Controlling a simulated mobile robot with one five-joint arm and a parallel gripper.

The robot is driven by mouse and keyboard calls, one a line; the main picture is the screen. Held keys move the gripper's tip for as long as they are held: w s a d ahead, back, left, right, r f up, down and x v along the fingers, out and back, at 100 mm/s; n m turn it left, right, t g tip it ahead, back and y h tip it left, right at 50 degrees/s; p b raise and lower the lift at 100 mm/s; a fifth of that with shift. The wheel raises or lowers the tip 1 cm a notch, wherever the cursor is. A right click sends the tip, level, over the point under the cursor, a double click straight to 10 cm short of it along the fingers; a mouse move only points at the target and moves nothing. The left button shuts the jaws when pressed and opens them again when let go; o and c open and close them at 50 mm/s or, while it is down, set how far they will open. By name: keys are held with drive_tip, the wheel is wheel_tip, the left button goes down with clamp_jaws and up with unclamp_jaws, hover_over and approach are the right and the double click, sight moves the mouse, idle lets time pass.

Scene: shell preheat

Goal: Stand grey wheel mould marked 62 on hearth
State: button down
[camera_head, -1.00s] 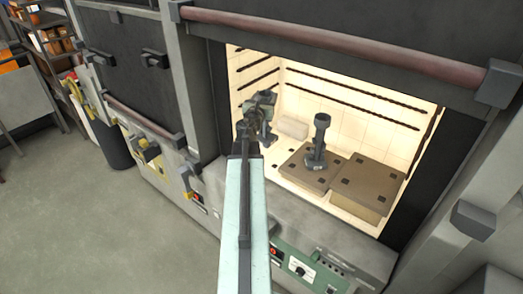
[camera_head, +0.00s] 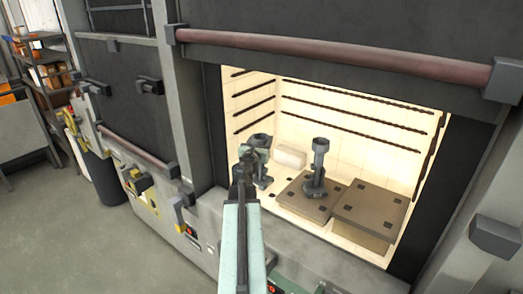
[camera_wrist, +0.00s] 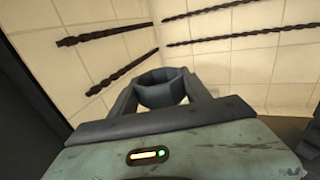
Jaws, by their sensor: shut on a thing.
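My gripper (camera_head: 252,157) reaches into the lit furnace chamber at its left side and is shut on a grey mould (camera_head: 264,178). In the wrist view the round, hollow top of this mould (camera_wrist: 162,88) sits between the two fingers (camera_wrist: 160,98). It looks upright; I cannot tell whether its foot touches the floor. A similar grey mould (camera_head: 319,165) with a round head, thin stem and wide foot stands upright on the lower brown plate (camera_head: 300,204), right of my gripper. No number is readable on either mould.
A taller brown block (camera_head: 375,208) stands right of the plate. A pale brick (camera_head: 290,157) lies at the back left. The pale hearth floor (camera_head: 277,196) shows left of the plate. Dark heating rods line the walls. The raised door's bar (camera_head: 330,51) crosses above the opening.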

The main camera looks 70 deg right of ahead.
wheel_tip(320, 180, down, 3)
drive_tip(key=shift+r+b, duration=0.2)
drive_tip(key=shift+b, duration=0.45)
drive_tip(key=shift+r, duration=0.25)
drive_tip(key=shift+f, duration=0.1)
drive_tip(key=c, duration=0.9)
unclamp_jaws()
drive_tip(key=shift+f, duration=0.15)
drive_tip(key=o, duration=0.4)
